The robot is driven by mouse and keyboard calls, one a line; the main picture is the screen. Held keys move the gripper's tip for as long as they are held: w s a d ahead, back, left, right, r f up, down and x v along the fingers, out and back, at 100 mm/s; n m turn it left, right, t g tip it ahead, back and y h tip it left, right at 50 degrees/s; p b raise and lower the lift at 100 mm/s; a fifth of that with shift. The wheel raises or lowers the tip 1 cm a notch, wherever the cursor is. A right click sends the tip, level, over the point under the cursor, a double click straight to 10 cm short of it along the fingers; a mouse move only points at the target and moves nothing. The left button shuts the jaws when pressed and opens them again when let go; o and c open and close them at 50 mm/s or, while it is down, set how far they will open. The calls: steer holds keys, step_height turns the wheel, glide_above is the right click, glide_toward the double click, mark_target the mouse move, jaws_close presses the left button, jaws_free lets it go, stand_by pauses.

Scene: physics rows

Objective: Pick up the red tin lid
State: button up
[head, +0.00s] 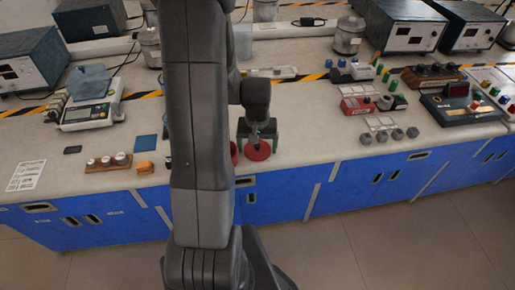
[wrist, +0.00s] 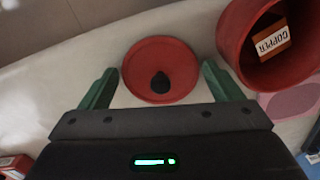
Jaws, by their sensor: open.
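The red tin lid (wrist: 148,52) is a round, shallow disc with a black knob at its middle, lying on the pale bench top. In the head view the lid (head: 258,153) is near the bench's front edge, just below my gripper (head: 258,137). In the wrist view my gripper (wrist: 159,69) is open, with one green finger on each side of the lid and a gap at both sides. Nothing is held. I cannot tell the exact height of the fingertips above the bench.
An open red tin (wrist: 233,38) stands close to the right finger in the wrist view, with a block labelled COPPER (wrist: 271,40) inside. A pink disc (wrist: 293,101) lies beside it. In the head view, my arm hides most of the tin (head: 234,153). Grey knobs (head: 397,134) stand to the right.

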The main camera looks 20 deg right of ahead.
steer(key=shift+f, duration=0.1)
steer(key=c, duration=0.6)
